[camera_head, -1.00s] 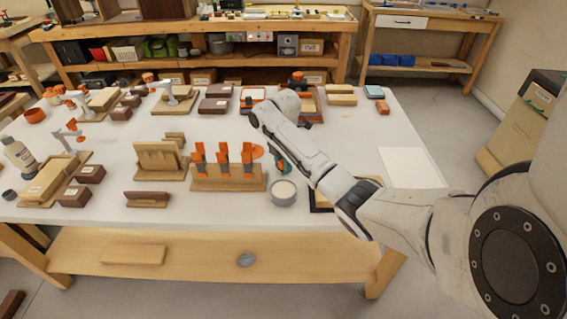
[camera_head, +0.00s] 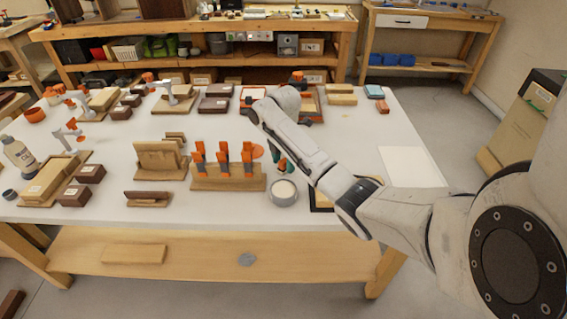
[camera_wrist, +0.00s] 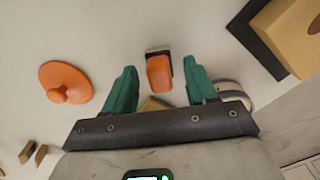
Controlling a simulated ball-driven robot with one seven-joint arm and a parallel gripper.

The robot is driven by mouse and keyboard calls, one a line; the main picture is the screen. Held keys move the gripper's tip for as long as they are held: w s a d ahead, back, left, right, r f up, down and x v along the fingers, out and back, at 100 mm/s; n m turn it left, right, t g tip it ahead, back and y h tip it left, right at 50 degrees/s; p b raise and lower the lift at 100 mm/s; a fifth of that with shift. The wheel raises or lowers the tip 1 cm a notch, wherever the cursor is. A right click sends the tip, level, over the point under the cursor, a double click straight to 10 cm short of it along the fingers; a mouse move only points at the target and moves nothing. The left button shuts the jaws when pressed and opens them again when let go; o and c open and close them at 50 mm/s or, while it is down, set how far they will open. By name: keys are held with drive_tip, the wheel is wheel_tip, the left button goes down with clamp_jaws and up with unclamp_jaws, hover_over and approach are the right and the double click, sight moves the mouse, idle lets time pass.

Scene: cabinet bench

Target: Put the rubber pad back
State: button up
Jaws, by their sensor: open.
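My gripper (camera_wrist: 160,88) is open, its two green fingers pointing down over the white tabletop. In the wrist view, a small orange block with a black part (camera_wrist: 159,70) lies ahead of and between the fingertips; nothing shows held. I cannot tell whether this block is the rubber pad. An orange knobbed disc (camera_wrist: 66,82) lies left of the fingers. In the head view, green fingers (camera_head: 281,163) show beside the arm, right of the wooden rack (camera_head: 228,183) with upright orange clamps, just above the round tin (camera_head: 283,192). My arm hides the table area behind it.
A dark-edged wooden piece (camera_wrist: 292,35) is at upper right in the wrist view. Slotted wooden holder (camera_head: 161,158) and brown blocks (camera_head: 89,173) stand left of the rack. A white sheet (camera_head: 413,167) lies right of my arm. A teal block (camera_head: 374,91) lies at the far right.

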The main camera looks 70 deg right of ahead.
sight(284, 161)
wheel_tip(284, 161, up, 10)
drive_tip(key=p, duration=0.3)
drive_tip(key=shift+f, duration=0.1)
drive_tip(key=shift+r+p, duration=0.7)
drive_tip(key=shift+r, duration=0.05)
